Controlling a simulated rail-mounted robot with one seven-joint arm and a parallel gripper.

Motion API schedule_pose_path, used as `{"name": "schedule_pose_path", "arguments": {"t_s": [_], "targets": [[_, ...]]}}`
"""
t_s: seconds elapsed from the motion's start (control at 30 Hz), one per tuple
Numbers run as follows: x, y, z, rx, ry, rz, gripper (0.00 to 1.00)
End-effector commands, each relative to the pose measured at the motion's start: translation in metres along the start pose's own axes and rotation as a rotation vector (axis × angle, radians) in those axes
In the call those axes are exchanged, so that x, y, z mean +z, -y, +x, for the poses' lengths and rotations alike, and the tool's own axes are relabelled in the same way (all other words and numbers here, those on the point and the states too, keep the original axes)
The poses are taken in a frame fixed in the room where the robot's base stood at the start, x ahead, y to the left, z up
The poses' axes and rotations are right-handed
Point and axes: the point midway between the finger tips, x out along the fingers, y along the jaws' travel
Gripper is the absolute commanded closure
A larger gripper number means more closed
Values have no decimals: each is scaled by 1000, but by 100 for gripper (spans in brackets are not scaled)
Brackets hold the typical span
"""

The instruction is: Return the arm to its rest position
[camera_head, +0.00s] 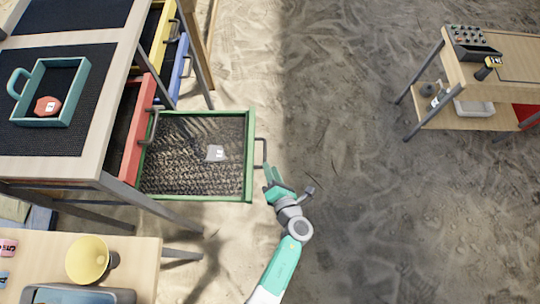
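My gripper (273,178) is at the end of my green and white arm, just right of the open green drawer (248,150). Its fingers are close to the drawer's handle (261,153); I cannot tell whether they touch it. The fingers are small here, and I cannot tell whether they are open or shut. A grey labelled piece (216,153) lies in the green drawer on its dark ribbed bottom.
A cabinet at left bears a teal tray (83,88) with a red labelled piece (47,106). Red (131,130), blue and yellow drawers show beside it. A small table with a yellow lamp (87,259) stands lower left, a wooden cart (452,76) at right. Sandy ground between is clear.

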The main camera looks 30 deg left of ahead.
Motion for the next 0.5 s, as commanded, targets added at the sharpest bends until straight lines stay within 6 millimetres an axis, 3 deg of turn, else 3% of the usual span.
{"name": "schedule_pose_path", "arguments": {"t_s": [0.47,0.5], "targets": [[0,0,1,0,0,0,67],[13,-5,2,4,27,3,67]]}}
